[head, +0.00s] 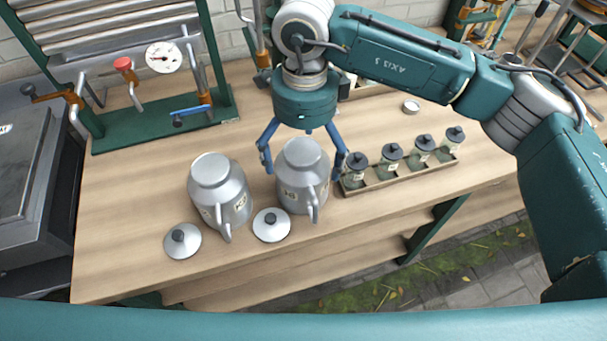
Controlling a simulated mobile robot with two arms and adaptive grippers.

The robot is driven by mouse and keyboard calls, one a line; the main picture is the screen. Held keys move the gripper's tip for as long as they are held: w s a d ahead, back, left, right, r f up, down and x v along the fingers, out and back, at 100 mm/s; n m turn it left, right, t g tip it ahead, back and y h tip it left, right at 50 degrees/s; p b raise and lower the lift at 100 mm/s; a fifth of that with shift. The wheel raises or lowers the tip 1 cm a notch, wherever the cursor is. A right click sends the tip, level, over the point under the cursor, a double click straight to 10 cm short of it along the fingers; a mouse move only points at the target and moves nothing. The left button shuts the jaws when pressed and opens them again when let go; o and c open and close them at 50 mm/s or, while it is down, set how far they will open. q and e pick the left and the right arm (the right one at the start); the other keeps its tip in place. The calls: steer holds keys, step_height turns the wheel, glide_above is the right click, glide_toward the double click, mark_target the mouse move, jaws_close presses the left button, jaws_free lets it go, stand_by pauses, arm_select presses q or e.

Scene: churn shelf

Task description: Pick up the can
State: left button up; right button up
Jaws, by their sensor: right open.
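Two grey metal cans with side handles stand upright on the wooden table (130,215). The left can (222,192) stands apart from my gripper. The right can (302,178) is between the blue fingers of my right gripper (304,165), which comes down from above and behind it. The fingers are spread on both sides of the can, and the gripper is open. I cannot tell whether a finger touches the can. My left gripper is not in view.
Two round lids with dark knobs, a left lid (182,241) and a right lid (271,225), lie in front of the cans. A wooden tray (384,181) with several dark-lidded jars stands close on the right. A green frame with a gauge (163,57) stands behind left.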

steer(key=f, duration=0.2)
steer(key=f+p, duration=0.1)
steer(key=f, duration=0.1)
steer(key=f+p, duration=0.1)
steer(key=f, duration=0.2)
steer(key=shift+w+a, duration=0.1)
steer(key=shift+w, duration=0.15)
steer(key=c, duration=1.3)
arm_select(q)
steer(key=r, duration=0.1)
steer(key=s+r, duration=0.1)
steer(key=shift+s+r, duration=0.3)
arm_select(e)
steer(key=shift+c, duration=0.2)
steer(key=shift+r, duration=0.15)
